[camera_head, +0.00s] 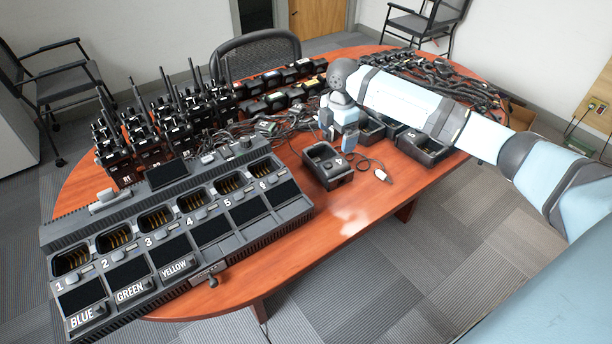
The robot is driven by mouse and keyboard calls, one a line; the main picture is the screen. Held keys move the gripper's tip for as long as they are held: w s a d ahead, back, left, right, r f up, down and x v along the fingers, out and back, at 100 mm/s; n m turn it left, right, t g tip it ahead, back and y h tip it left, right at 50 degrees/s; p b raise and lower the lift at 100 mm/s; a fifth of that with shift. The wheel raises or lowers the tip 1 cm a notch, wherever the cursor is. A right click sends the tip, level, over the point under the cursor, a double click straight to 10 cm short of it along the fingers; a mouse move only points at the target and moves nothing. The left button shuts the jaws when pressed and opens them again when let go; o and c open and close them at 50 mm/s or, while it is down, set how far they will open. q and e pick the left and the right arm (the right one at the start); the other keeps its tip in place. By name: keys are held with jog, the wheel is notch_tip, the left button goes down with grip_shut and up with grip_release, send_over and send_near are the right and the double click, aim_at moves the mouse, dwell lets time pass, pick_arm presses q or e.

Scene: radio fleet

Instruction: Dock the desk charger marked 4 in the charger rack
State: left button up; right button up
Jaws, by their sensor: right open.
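The desk charger marked 4 (323,178) is a dark box with an open pocket on top. It sits on the red-brown table, right of the rack, with a cable and pale plug (383,176) beside it. The charger rack (210,268) is a long grey unit at the left front, with bays numbered 1 to 6 and dark panels in front of them. My right gripper (338,138) is open, just above and behind the far side of the charger marked 4. I cannot tell whether it touches the charger. My left gripper is not in view.
More desk chargers (425,147) stand to the right, partly behind my right arm. Several upright radios (112,150) crowd the table behind the rack. Tangled cables (275,128) lie behind the charger marked 4. The table front (345,220) is clear.

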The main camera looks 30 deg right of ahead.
aim_at(334, 163)
jog(key=f, duration=0.4)
jog(key=f+b, duration=0.1)
jog(key=f, duration=0.1)
jog(key=shift+w+d+f, duration=0.2)
jog(key=shift+d+f, duration=0.1)
jog(key=shift+f, duration=0.05)
jog(key=shift+s+a+f+b, duration=0.15)
jog(key=shift+f+b, duration=0.2)
jog(key=shift+f, duration=1.25)
jog(key=shift+a+f+b, duration=0.1)
jog(key=shift+f+b, duration=0.2)
jog(key=shift+f, duration=1.25)
jog(key=shift+r, duration=0.1)
jog(key=c, duration=1)
jog(key=shift+r, duration=0.1)
